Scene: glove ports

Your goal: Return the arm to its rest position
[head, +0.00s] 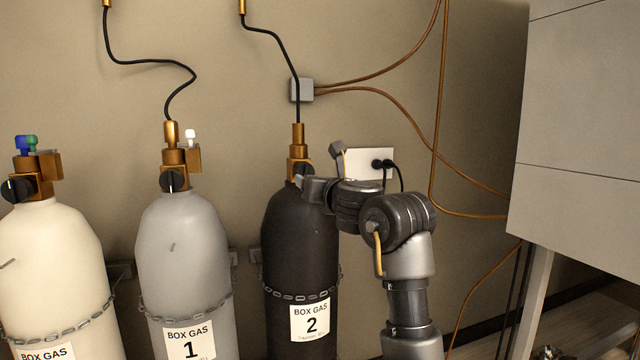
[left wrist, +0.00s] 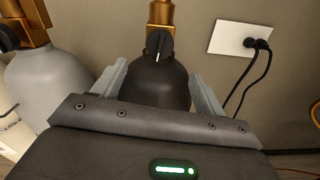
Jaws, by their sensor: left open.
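The only arm in the head view is mine, bent at the right of the black gas cylinder (head: 290,235) labelled BOX GAS 2. My left gripper (head: 308,186) is close to that cylinder's brass valve (head: 298,141) and black knob (head: 302,170), partly covering them. In the left wrist view the left gripper (left wrist: 158,80) is open, its two grey fingers apart with nothing between them. The black cylinder (left wrist: 155,88) and its knob (left wrist: 159,46), with a pale pointer mark, show beyond the fingers. I cannot tell whether a finger touches the knob. My right gripper is not in view.
A grey cylinder (head: 185,245) labelled 1 and a cream cylinder (head: 50,255) stand to the left, chained. A wall outlet (head: 360,163) with black plugs is behind my arm. A grey cabinet (head: 575,120) stands at the right. Black hoses and copper lines run along the wall.

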